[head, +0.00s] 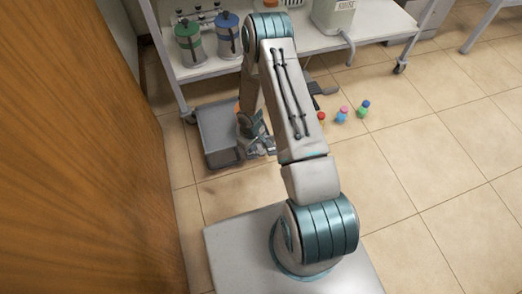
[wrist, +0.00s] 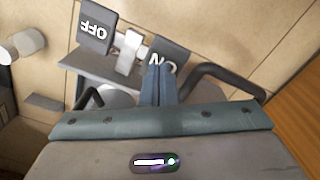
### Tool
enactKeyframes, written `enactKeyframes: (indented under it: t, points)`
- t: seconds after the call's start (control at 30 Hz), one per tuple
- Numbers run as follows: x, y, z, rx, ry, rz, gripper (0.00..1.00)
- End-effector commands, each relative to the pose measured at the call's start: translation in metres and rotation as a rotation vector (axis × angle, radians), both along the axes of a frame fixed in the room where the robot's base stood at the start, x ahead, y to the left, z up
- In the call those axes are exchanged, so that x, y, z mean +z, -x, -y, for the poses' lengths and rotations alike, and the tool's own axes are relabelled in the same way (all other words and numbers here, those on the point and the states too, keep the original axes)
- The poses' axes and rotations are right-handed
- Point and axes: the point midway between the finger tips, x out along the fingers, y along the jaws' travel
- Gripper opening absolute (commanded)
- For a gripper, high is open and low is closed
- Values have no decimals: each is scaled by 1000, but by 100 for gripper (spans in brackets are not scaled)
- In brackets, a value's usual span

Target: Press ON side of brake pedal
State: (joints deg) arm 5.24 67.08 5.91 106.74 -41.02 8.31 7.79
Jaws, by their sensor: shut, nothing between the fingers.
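The brake pedal shows in the wrist view as two dark plates on a pale pivot. The OFF plate (wrist: 95,27) is at the upper left, its lettering upside down. The ON plate (wrist: 172,52) is right of the pivot (wrist: 128,52). My gripper (wrist: 156,70) is shut and empty, its fingertips overlapping the ON plate and hiding part of its lettering. I cannot tell whether they touch it. In the head view my gripper (head: 264,147) is low, beside a grey bin, and I cannot make out the pedal lettering there.
The grey bin (head: 212,128) stands by the trolley (head: 180,70). A wooden door (head: 80,150) fills the left side. A dark curved bar (wrist: 235,80) lies right of my fingers in the wrist view.

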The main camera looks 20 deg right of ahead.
Motion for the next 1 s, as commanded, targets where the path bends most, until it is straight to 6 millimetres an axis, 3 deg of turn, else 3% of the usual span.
enactKeyframes:
  t: [1.0]
  points:
    - [-15, 0, 0, 0, 0, 0, 0]
